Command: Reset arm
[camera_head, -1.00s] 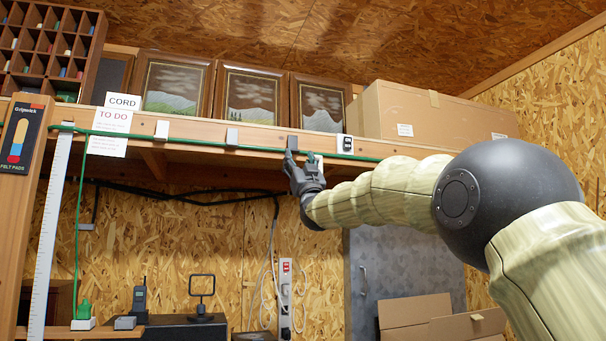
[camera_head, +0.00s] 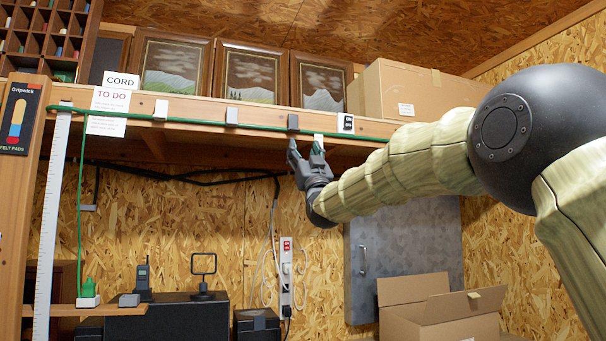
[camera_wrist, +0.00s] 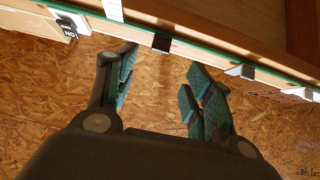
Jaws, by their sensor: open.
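My gripper (camera_head: 307,158) is in the middle of the head view, just below the front edge of the wooden shelf (camera_head: 210,107). In the wrist view my gripper (camera_wrist: 160,85) has its two teal-padded fingers spread apart with nothing between them. A green cord (camera_head: 230,125) runs along the shelf edge, held by several small clips. The cord also shows in the wrist view (camera_wrist: 205,52), beyond the fingertips with a dark clip (camera_wrist: 162,42) between them. A white clip (camera_head: 318,141) sits by the fingertips in the head view; I cannot tell whether they touch.
Framed pictures (camera_head: 250,72) and a cardboard box (camera_head: 420,90) stand on the shelf. Below are a grey metal cabinet (camera_head: 375,250), an open carton (camera_head: 440,310), a power strip (camera_head: 286,270) and a black hanging cable (camera_head: 200,180). The space directly below my gripper looks clear.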

